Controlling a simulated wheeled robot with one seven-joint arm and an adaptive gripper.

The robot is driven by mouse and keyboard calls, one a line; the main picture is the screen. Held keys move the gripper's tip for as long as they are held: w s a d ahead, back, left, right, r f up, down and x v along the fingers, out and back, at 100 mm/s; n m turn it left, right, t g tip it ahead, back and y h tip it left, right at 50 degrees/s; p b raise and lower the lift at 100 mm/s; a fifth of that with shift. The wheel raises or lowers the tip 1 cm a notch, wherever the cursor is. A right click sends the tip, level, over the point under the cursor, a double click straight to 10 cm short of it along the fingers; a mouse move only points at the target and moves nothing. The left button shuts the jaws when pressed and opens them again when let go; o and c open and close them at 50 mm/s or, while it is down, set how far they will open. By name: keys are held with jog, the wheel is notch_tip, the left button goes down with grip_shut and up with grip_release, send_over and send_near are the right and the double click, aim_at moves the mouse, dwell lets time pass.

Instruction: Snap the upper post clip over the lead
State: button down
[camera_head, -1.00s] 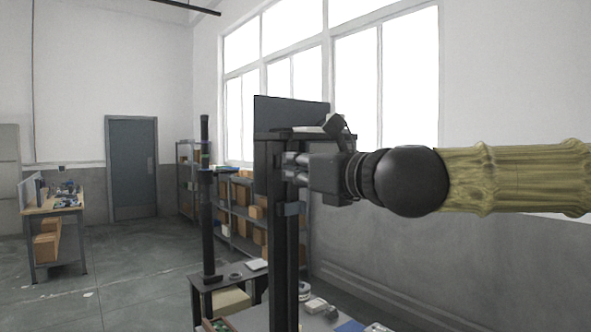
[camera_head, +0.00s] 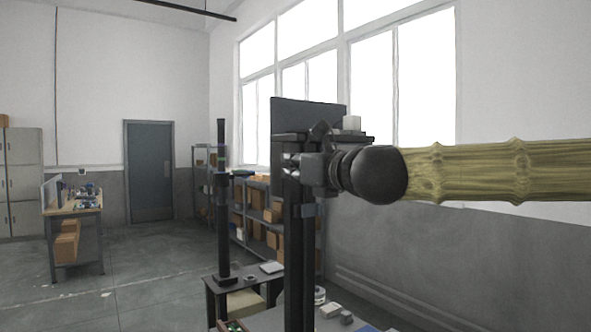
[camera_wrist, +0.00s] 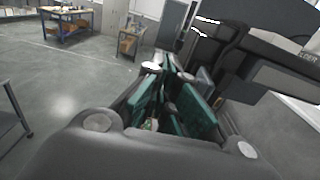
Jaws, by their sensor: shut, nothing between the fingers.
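My gripper (camera_head: 297,168) reaches in from the right at the upper part of the near dark post (camera_head: 293,245), partly overlapping it in the head view. In the wrist view the gripper (camera_wrist: 172,78) shows its green-padded fingers close together, empty. A small collar (camera_head: 304,210) sits on the near post below the gripper; I cannot tell whether it is a post clip. A dark flat panel (camera_head: 308,130) stands at the post's top, and its dark housing (camera_wrist: 270,75) seems to fill the right of the wrist view. I cannot make out the upper clip or the lead.
A second slim black column (camera_head: 222,225) with a side piece stands on a small table (camera_head: 215,289) to the left. A worktop with small items (camera_head: 332,312) lies below. Shelves with boxes (camera_head: 262,215) stand behind. Open floor (camera_head: 150,270) lies to the left.

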jog(key=shift+w+d, duration=0.15)
dwell(0.3)
jog(key=shift+w+d, duration=0.35)
jog(key=shift+d, duration=0.15)
jog(key=shift+w+d, duration=0.15)
jog(key=shift+d, duration=0.05)
jog(key=shift+w+d+p, duration=0.2)
jog(key=shift+w+d, duration=0.4)
jog(key=shift+d, duration=0.2)
jog(key=shift+w+d+p, duration=0.15)
jog(key=shift+w+d, duration=0.4)
jog(key=shift+d, duration=0.35)
jog(key=shift+v, duration=2.25)
jog(key=shift+w, duration=0.1)
jog(key=shift+w+d, duration=0.55)
jog(key=shift+d, duration=0.25)
